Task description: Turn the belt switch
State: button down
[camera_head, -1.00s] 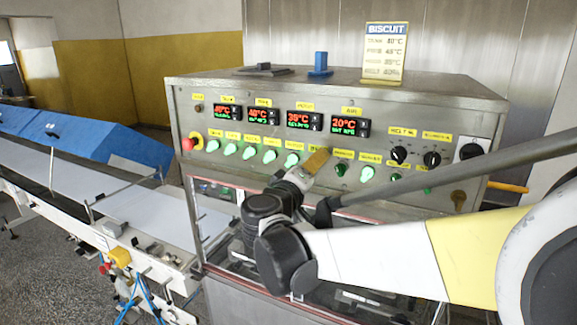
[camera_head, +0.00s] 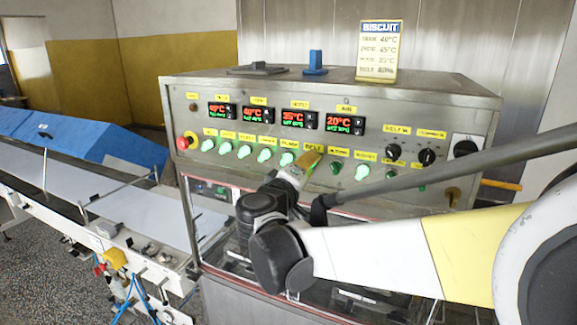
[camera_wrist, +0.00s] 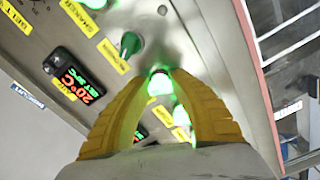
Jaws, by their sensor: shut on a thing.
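The control panel (camera_head: 335,105) carries a row of green switches. My gripper (camera_head: 313,158) is at the panel, just below the yellow label reading BELT (camera_head: 315,148). In the wrist view my gripper (camera_wrist: 160,78) has its yellow fingers closed around a glowing green switch, the belt switch (camera_wrist: 159,86), with the tips on either side of it. In the head view the fingers hide this switch, and I cannot tell its exact angle.
Lit green switches (camera_head: 264,156) stand left of my gripper, and a dark green one (camera_head: 336,168) is close on its right. Black knobs (camera_head: 427,157) and a red stop button (camera_head: 183,143) are farther out. A white conveyor (camera_head: 150,215) runs at left.

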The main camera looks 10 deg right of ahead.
jog(key=n+b, duration=0.1)
jog(key=n, duration=0.9)
jog(key=shift+r+b, duration=0.15)
jog(key=shift+b, duration=0.15)
jog(key=shift+n, duration=0.4)
jog(key=c, duration=1.1)
grip_release()
jog(key=shift+c, duration=0.2)
jog(key=v, duration=1.2)
